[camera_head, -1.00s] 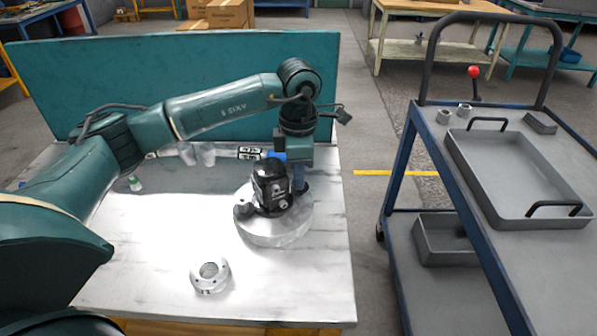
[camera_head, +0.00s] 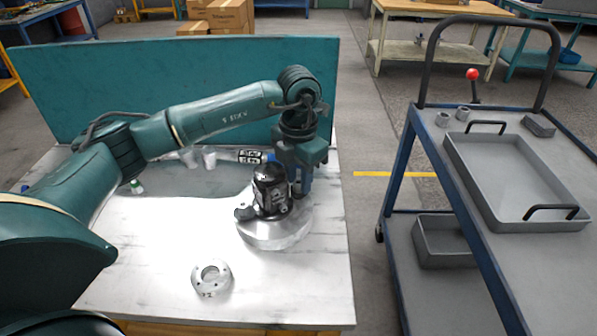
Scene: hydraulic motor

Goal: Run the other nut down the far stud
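The black hydraulic motor (camera_head: 268,188) stands upright on a round silver base (camera_head: 275,236) on the white workbench. My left gripper (camera_head: 300,188) points down at the right and far side of the motor, close against it. The motor partly hides the fingers, and I cannot see whether they are open or shut. The far stud and any nut on it are not visible behind the motor and gripper. My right gripper is not in view.
A silver flanged ring (camera_head: 211,278) lies near the bench front.

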